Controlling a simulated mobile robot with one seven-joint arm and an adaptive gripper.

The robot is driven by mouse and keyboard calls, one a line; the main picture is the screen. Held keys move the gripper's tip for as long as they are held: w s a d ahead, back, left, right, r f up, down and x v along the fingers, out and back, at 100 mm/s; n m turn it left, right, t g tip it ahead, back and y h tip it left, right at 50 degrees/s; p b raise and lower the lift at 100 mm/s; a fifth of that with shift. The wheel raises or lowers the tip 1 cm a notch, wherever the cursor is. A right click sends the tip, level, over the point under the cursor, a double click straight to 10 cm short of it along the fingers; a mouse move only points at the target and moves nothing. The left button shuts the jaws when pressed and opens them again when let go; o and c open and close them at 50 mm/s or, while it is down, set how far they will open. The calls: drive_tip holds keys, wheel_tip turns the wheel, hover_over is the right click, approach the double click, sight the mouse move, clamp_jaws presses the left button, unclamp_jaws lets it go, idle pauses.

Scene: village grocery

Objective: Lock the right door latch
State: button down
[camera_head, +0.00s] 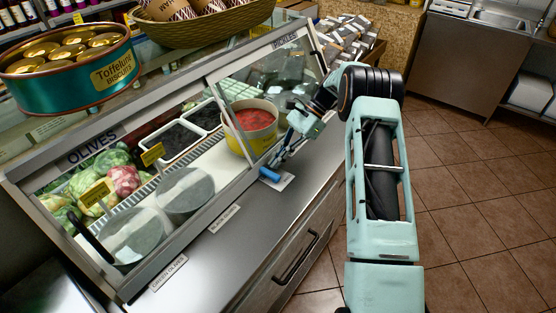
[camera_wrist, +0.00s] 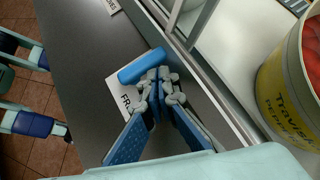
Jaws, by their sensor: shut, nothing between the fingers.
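A blue bar (camera_head: 270,174), which appears to be the right door latch, sits on the steel ledge below the right end of the glass case. In the wrist view the blue bar (camera_wrist: 141,66) lies slantwise over a white label, partly hidden by my fingertips.
A yellow tub (camera_head: 250,135) with red contents stands behind the glass, close to my gripper. A drawer handle (camera_head: 296,258) juts from the counter front. A round biscuit tin (camera_head: 75,85) and a basket (camera_head: 205,35) sit on top. Tiled floor (camera_head: 470,200) is clear at right.

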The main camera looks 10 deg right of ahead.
drive_tip(key=shift+s+a, duration=0.1)
drive_tip(key=shift+s, duration=0.7)
drive_tip(key=v, duration=1.2)
drive_tip(key=shift+w, duration=0.15)
drive_tip(key=shift+r, duration=0.1)
